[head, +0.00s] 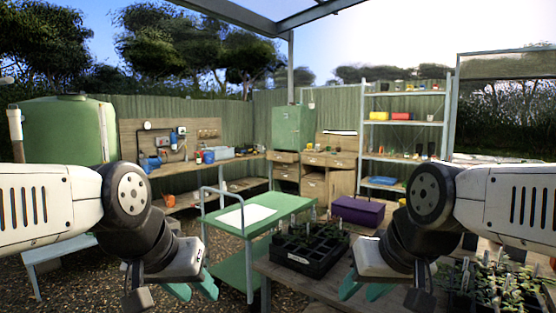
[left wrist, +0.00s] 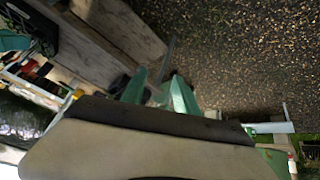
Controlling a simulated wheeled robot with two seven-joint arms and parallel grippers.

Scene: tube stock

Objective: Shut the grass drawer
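A wooden drawer cabinet (head: 340,180) stands at the back, right of centre in the head view. Its upper left drawer front (head: 285,157) seems to stand forward of the cabinet. I cannot read which drawer is the grass one. My left gripper (head: 194,288) is low in front, far short of the cabinet, with its teal fingers apart and nothing between them; it also shows open in the left wrist view (left wrist: 159,92). My right gripper (head: 362,288) hangs over the near bench, also far from the cabinet, its teal fingers apart.
A green trolley (head: 297,204) with a white sheet stands between me and the cabinet. A near bench (head: 310,287) bears a black seedling tray (head: 292,262) and a purple box (head: 358,210). A shelf rack (head: 405,122) stands at back right. Gravel (head: 100,275) lies open at left.

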